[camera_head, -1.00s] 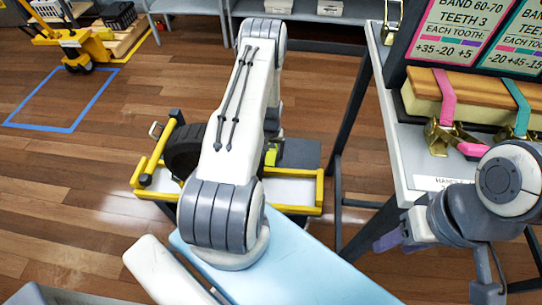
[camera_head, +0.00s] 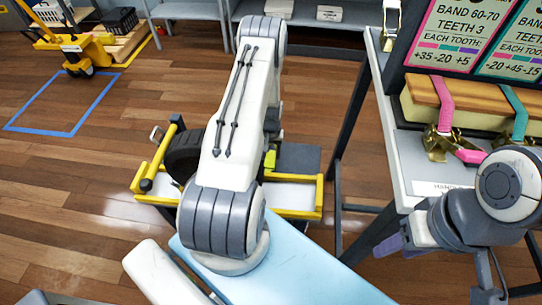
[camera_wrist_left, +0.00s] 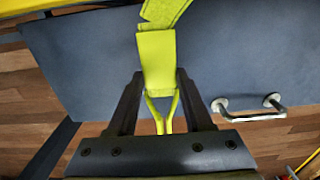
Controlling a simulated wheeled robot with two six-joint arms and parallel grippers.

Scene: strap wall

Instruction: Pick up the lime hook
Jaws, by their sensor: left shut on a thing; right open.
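The lime hook (camera_wrist_left: 157,58) shows in the left wrist view as a flat lime strap narrowing into a thin V-shaped loop. My left gripper (camera_wrist_left: 160,88) is shut on it, with the loop between its two dark fingers. Another lime band piece meets the strap's top. In the head view my left arm hides the gripper; only a small lime patch (camera_head: 270,158) shows beside the arm. My right gripper (camera_head: 388,245) is at the lower right of the head view, partly hidden by its arm, open and away from the lime hook.
A yellow-framed cart (camera_head: 305,205) with a dark wheel lies behind my left arm. A bench (camera_head: 412,165) at right carries pink and teal straps with brass clips, below posters (camera_head: 460,35). A dark panel with a metal handle (camera_wrist_left: 248,108) is in the left wrist view.

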